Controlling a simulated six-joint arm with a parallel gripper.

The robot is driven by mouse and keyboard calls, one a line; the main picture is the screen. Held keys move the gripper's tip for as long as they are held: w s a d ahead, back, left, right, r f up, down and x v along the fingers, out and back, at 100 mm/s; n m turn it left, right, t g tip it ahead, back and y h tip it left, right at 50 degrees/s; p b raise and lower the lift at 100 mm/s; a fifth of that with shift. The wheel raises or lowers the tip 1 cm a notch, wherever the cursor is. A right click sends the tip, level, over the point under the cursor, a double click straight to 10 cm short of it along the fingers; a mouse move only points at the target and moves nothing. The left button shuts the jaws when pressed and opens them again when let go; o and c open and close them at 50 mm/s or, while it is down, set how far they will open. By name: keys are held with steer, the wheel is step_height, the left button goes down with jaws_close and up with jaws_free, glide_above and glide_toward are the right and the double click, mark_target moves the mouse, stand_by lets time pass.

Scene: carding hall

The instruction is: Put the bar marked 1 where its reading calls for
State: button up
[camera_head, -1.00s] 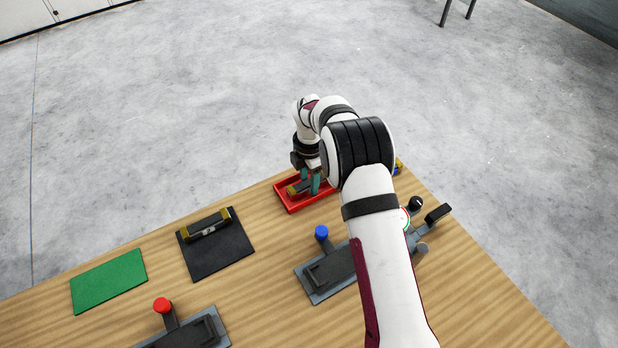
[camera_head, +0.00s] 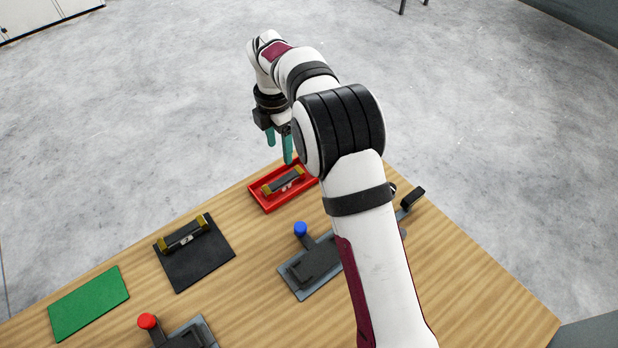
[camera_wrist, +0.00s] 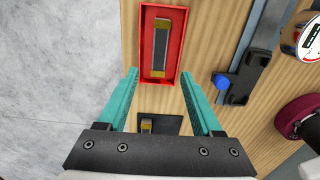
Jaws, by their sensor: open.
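A dark bar with brass-coloured ends (camera_head: 283,181) lies in the red tray (camera_head: 262,204). It also shows in the wrist view (camera_wrist: 161,47), inside the red tray (camera_wrist: 147,70). A second similar bar (camera_head: 184,234) lies on the black mat (camera_head: 208,260). I cannot read a number on either bar. My gripper (camera_head: 279,155) is open and empty, raised above the far side of the red tray. Its teal fingers (camera_wrist: 160,75) stand apart in the wrist view, with nothing between them. A green mat (camera_head: 89,304) lies bare at the left.
A fixture with a blue knob (camera_head: 301,229) stands right of the black mat, and one with a red knob (camera_head: 148,321) at the front. A round dial (camera_wrist: 309,40) shows at the wrist view's right edge. The wooden table's (camera_head: 470,290) right front is clear.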

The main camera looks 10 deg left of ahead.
steer(key=s+d+r+m+y, duration=0.1)
steer(key=s+d+r+m, duration=1.1)
steer(key=s+d+m, duration=0.5)
steer(key=s+d+f+m, duration=0.1)
steer(key=s+m, duration=0.6)
steer(key=s, duration=0.1)
steer(key=s+d+f+m, duration=0.1)
steer(key=s+f+m, duration=0.1)
steer(key=s+m, duration=0.5)
steer(key=shift+s+d+m+y, duration=0.3)
steer(key=shift+s+m+y, duration=0.1)
steer(key=shift+m, duration=0.4)
